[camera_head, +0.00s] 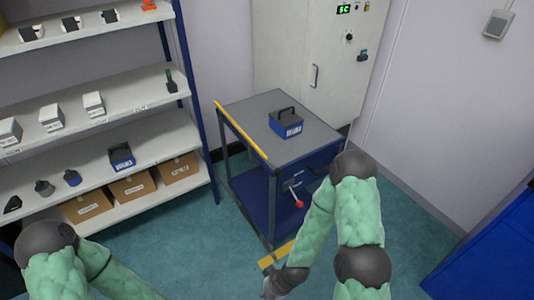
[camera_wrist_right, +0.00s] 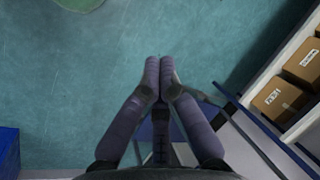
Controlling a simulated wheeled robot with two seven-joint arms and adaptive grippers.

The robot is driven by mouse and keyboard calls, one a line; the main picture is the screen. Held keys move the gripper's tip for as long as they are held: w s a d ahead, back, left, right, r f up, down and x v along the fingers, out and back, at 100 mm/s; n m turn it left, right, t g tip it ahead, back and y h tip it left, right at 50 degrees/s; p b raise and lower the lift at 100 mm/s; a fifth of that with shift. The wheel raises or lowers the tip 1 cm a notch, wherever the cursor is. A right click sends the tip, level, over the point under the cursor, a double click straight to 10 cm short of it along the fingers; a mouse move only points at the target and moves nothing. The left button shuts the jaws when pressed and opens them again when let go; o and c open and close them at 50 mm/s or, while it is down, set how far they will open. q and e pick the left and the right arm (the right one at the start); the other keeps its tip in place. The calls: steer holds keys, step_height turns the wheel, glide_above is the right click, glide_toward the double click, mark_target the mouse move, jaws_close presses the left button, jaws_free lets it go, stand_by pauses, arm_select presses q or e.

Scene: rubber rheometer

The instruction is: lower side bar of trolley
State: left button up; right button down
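The trolley (camera_head: 270,108) has a grey top, dark posts and blue panels, and stands in the middle of the head view. A yellow side bar (camera_head: 241,131) runs along the left edge of its top. A red-knobbed lever (camera_head: 299,203) sits on its near side. My right gripper (camera_head: 272,288) is partly cut off at the bottom edge, near the trolley's near lower corner. In the right wrist view its fingers (camera_wrist_right: 160,64) are together at the tips, with nothing visible between them. My left gripper is outside the head view.
A blue-and-black box (camera_head: 287,129) with a handle rests on the trolley. A shelf rack (camera_head: 150,147) with boxes stands left, a pale cabinet (camera_head: 318,35) behind. A yellow strip (camera_head: 277,254) lies low by my right gripper; I cannot tell what it belongs to. Open floor (camera_head: 405,235) lies right.

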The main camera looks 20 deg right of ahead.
steer(key=w+d+r+n+t+p, duration=0.1)
steer(key=w+d+r+t+p, duration=0.25)
steer(key=w+r, duration=0.5)
steer(key=w+d+r+n+t+p, duration=0.1)
steer(key=w+d+r+t+p, duration=0.1)
steer(key=w+d+r, duration=0.45)
steer(key=w+d+r+n+t+p, duration=0.1)
steer(key=w+d+r, duration=0.1)
steer(key=r, duration=0.5)
steer(key=w+d+r+n+t+p, duration=0.1)
steer(key=w+d+r+p, duration=0.1)
steer(key=r, duration=0.6)
steer(key=w+d+r+n+t+p, duration=0.1)
steer(key=w+d+r+t, duration=0.1)
steer(key=d+r, duration=0.2)
step_height(320, 180, up, 4)
steer(key=shift+w+f+h, duration=0.1)
steer(key=shift+w+h, duration=0.25)
steer(key=shift+h, duration=0.05)
steer(key=s+f+b+x, duration=0.1)
steer(key=b+x, duration=0.3)
steer(key=x, duration=0.9)
steer(key=shift+s+f, duration=0.3)
steer(key=shift+f, duration=0.35)
steer(key=shift+d+f+b, duration=0.1)
steer(key=shift+b, duration=0.2)
